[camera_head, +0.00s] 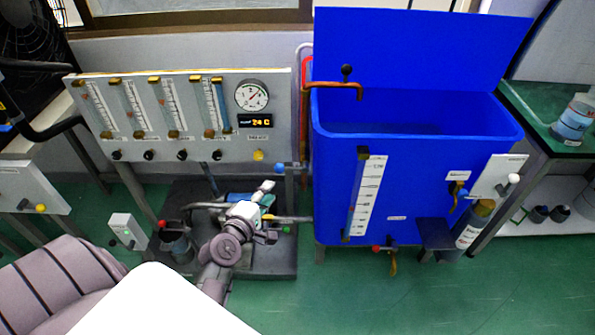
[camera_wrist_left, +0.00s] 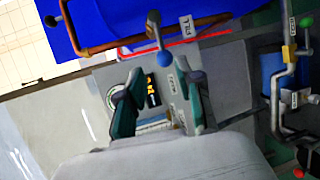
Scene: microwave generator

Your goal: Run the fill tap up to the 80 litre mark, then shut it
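My left gripper (camera_head: 269,211) is open and empty below that knob. My right gripper is not in view.
A grey panel (camera_head: 200,145) with flow tubes, a dial and a 24 C display stands left of the tank. A copper spout (camera_head: 335,85) hangs over the tank's rim. Drain fittings with a red knob (camera_head: 376,249) sit low on its front. Green floor (camera_head: 440,300) is clear in front.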

